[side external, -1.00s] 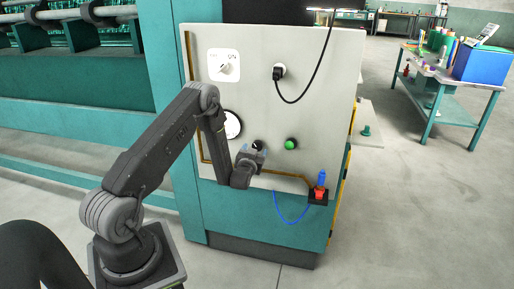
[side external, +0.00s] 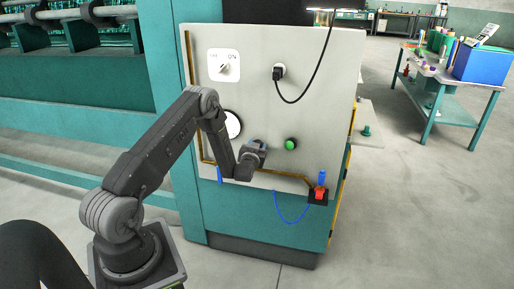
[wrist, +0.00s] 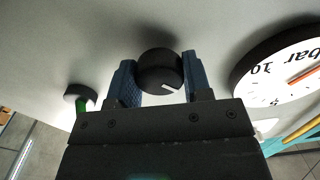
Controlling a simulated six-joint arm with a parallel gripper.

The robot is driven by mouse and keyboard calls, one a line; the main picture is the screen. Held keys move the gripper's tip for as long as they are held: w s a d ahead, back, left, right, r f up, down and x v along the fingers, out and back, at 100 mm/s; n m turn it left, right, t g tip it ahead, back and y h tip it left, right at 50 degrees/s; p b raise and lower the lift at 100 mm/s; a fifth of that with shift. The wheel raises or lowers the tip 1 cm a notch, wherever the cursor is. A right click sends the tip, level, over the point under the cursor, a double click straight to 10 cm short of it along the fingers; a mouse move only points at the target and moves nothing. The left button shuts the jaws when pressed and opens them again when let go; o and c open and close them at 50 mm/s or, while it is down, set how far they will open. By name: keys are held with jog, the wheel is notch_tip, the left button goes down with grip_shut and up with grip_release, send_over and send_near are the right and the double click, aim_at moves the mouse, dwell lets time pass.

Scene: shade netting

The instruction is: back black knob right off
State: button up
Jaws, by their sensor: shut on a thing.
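The black knob (wrist: 158,66) sits on the pale panel between the two blue fingers of my gripper (wrist: 160,80) in the wrist view. My gripper is shut on it, one finger at each side. A short white mark shows on the knob's edge, toward the bottom right of the wrist view. In the side external view my gripper (side external: 256,146) is at the panel, between the gauge and the green button, and hides the knob.
A round white gauge (side external: 232,125) is left of my gripper and a green button (side external: 291,144) right of it. Above are a white switch plate (side external: 224,65) and a plug with a black cable (side external: 279,72). Red and blue connectors (side external: 320,185) sit lower right.

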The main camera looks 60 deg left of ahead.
jog(key=shift+c, duration=1.3)
jog(key=shift+n, duration=0.3)
jog(key=n, duration=0.4)
jog(key=shift+n, duration=0.3)
jog(key=n, duration=1)
jog(key=shift+n, duration=2.5)
